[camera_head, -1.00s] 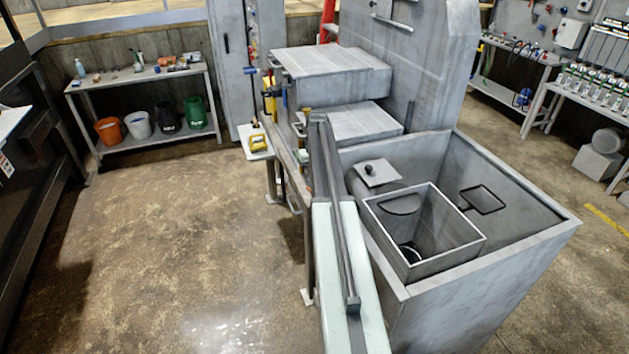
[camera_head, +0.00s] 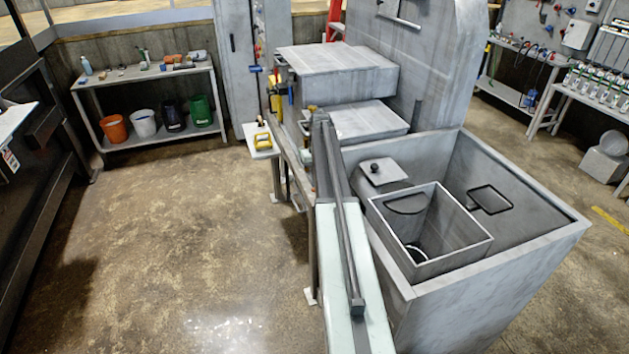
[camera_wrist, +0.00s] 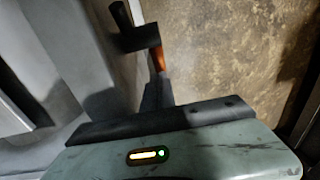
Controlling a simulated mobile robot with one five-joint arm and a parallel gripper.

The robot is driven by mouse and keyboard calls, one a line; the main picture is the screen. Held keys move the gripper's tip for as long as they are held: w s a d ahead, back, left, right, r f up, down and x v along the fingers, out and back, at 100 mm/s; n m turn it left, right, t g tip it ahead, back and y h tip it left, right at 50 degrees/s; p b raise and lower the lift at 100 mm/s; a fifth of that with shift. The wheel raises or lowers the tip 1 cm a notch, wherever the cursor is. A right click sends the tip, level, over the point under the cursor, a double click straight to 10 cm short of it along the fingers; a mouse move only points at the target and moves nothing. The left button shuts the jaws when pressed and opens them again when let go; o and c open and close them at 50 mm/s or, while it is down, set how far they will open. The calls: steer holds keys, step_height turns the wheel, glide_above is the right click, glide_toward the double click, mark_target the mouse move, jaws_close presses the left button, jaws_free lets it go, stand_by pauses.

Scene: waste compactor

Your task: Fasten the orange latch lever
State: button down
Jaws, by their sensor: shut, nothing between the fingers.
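In the wrist view a small orange piece (camera_wrist: 158,60), which looks like part of the latch lever, shows just beyond my gripper (camera_wrist: 155,88). My gripper is dark, shut and empty. A dark T-shaped handle (camera_wrist: 134,38) stands close to the orange piece, at upper left. I cannot tell whether my gripper touches either one. In the head view my arm reaches along the left side of the grey compactor (camera_head: 335,72). The gripper tip is not clear there, and I cannot make out the orange lever for certain.
A grey open bin (camera_head: 570,225) with a smaller box (camera_head: 470,245) inside stands right of my arm. A small white shelf with a yellow item (camera_head: 262,141) juts out left of the compactor. A workbench (camera_head: 145,76) with buckets stands at the back left. The floor at left is clear.

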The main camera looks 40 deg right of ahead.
steer(key=w+d+r+p, duration=0.1)
steer(key=w+r+p, duration=0.1)
steer(key=r+p, duration=0.4)
steer(key=w+d+r+p, duration=0.2)
steer(key=r+p, duration=0.4)
steer(key=shift+w+d+r, duration=0.15)
steer(key=shift+w+r, duration=0.1)
steer(key=shift+w, duration=0.1)
steer(key=s+a+f+n+b, duration=0.1)
steer(key=s+a+f+b, duration=0.1)
steer(key=a, duration=0.6)
steer(key=s+a+f+b, duration=0.1)
steer(key=a+f+b, duration=0.15)
steer(key=a, duration=0.65)
steer(key=s+a+f+n+b, duration=0.1)
steer(key=s+a+f+b, duration=0.1)
steer(key=a, duration=0.6)
steer(key=s+a+f+b, duration=0.2)
steer(key=s+a, duration=0.3)
steer(key=a, duration=0.3)
steer(key=s+a+f+n+b, duration=0.1)
steer(key=s+a+f, duration=0.1)
steer(key=s+a, duration=0.3)
steer(key=s+a+f+n+b, duration=0.1)
steer(key=s+a, duration=0.3)
steer(key=a, duration=0.7)
steer(key=shift+s+f+h+b, duration=0.35)
steer(key=shift+f+b, duration=0.25)
steer(key=shift+b, duration=0.25)
steer(key=shift+w, duration=0.1)
